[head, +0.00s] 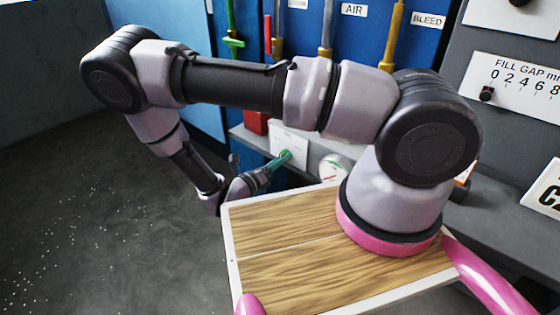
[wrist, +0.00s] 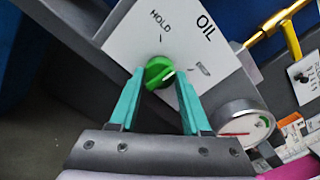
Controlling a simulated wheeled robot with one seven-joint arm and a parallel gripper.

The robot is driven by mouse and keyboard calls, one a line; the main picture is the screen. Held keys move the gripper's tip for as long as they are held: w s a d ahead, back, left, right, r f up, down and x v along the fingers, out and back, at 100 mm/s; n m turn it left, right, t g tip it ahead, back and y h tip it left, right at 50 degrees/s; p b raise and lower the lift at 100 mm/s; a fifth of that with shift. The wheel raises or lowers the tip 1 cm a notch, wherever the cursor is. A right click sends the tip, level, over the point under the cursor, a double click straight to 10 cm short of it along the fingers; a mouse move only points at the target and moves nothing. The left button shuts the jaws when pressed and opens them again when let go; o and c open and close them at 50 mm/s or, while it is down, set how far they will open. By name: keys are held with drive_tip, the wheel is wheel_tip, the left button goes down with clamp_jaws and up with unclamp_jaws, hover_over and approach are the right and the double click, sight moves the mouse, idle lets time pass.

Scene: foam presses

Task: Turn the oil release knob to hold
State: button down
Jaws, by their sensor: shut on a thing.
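The oil release knob (wrist: 158,73) is round and green, on a white plate (wrist: 185,35) lettered OIL and HOLD. Its white pointer line slants to the right, toward a small symbol right of the knob, and away from the HOLD mark above it. My gripper (wrist: 160,71) has its teal fingers on either side of the knob, shut on it. In the head view my gripper (head: 279,163) reaches the white plate (head: 291,136); the knob itself is hidden there by the fingers.
A round gauge (wrist: 244,122) sits right of the plate; it also shows in the head view (head: 334,168). A yellow pipe (wrist: 277,25) runs nearby. A red box (head: 254,123) stands left of the plate. Blue panels labelled AIR (head: 354,10) and BLEED (head: 429,20) are behind.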

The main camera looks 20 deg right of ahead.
drive_tip(key=shift+n, duration=5)
drive_tip(key=shift+s, duration=0.1)
drive_tip(key=shift+c, duration=1.8)
unclamp_jaws()
drive_tip(key=v, duration=1.1)
